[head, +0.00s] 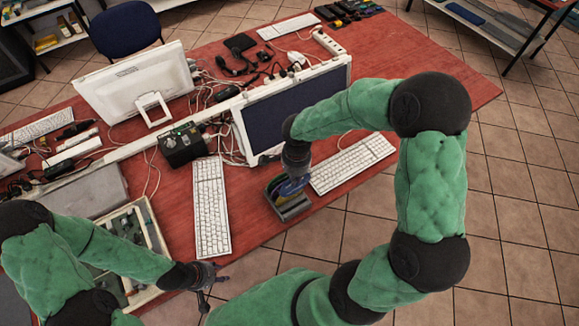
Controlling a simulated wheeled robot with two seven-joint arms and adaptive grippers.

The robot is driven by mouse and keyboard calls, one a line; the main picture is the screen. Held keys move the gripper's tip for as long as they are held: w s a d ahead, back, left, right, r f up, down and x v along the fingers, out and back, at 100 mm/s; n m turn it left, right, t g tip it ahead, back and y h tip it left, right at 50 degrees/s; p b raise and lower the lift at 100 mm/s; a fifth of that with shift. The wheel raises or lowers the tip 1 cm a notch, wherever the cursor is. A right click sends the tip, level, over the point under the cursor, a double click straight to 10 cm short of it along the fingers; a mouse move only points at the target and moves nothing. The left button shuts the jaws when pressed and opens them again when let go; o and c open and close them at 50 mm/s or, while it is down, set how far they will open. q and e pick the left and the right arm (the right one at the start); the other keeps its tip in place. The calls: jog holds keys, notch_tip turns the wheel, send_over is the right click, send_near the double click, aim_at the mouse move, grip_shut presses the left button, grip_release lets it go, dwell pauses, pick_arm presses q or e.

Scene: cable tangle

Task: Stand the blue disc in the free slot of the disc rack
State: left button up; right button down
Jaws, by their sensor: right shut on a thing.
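The disc rack (294,211) is a small grey holder near the front edge of the red table, between two white keyboards. My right gripper (294,172) points down over the rack and is shut on the blue disc (291,188). The blue disc is upright at the rack, among other coloured discs; I cannot tell whether it is seated in a slot. The gripper's fingertips are partly hidden. My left gripper (213,287) is open and empty, in front of the table edge beside the beige tray, away from the rack.
White keyboards lie left (211,207) and right (352,162) of the rack. A dark-screened monitor (292,105) stands close behind it. A beige tray (158,240) holds parts at the left front. Cables and a black box (182,145) lie further back.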

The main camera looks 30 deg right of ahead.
aim_at(296, 188)
jog(key=shift+s+f+b, duration=0.15)
jog(key=shift+f+b, duration=0.7)
jog(key=shift+f, duration=0.75)
jog(key=shift+s+f+b, duration=0.1)
jog(key=shift+f+b, duration=0.7)
jog(key=shift+f, duration=0.75)
pick_arm(q)
notch_tip(296, 188, down, 11)
jog(key=b, duration=0.7)
jog(key=shift+s+r, duration=0.2)
jog(key=shift+s, duration=0.05)
pick_arm(e)
notch_tip(296, 188, down, 7)
jog(key=shift+r, duration=0.2)
jog(key=c, duration=1.3)
grip_release()
jog(key=shift+o, duration=0.2)
jog(key=shift+r, duration=0.1)
